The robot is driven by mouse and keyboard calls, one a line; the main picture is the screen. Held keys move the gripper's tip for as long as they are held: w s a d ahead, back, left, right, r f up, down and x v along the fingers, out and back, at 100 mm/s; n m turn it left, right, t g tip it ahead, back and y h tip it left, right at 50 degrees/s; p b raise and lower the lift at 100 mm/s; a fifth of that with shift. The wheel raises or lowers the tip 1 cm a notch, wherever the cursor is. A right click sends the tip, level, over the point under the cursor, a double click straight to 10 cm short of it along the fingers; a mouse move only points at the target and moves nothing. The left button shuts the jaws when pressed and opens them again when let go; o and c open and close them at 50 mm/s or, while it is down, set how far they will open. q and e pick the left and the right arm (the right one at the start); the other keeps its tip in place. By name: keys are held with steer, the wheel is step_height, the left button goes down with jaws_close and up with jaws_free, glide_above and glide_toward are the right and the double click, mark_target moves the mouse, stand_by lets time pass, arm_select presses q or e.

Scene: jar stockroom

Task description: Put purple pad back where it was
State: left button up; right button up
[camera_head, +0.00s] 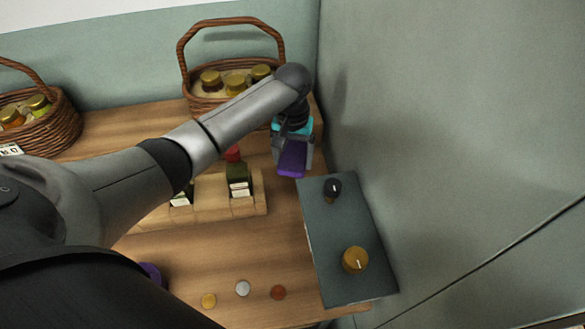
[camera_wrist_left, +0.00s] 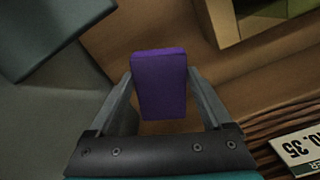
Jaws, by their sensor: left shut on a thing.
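The purple pad (camera_head: 292,158) is a flat purple block held in the fingertips of my left gripper (camera_head: 293,150), above the right part of the wooden table. In the left wrist view the pad (camera_wrist_left: 160,85) sits between the two fingers of my left gripper (camera_wrist_left: 160,92), which is shut on it. Some wooden table shows around it there. Another purple thing (camera_head: 152,273) is partly hidden behind my arm at the lower left. My right gripper does not show.
A dark box with two knobs (camera_head: 340,217) stands right of the pad. Bottles stand in a wooden rack (camera_head: 255,202) left of it. A jar basket (camera_head: 200,103) stands behind, another (camera_head: 50,130) at far left. Small discs (camera_head: 242,288) lie in front. A wall closes the right side.

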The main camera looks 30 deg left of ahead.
mark_target(292, 162)
arm_select(q)
steer(key=shift+f+b, duration=0.4)
steer(key=shift+f, duration=1.6)
steer(key=shift+f, duration=0.15)
steer(key=o, duration=1.4)
step_height(292, 162, up, 12)
steer(key=shift+r+p, duration=0.2)
steer(key=shift+p, duration=1)
steer(key=shift+f, duration=0.1)
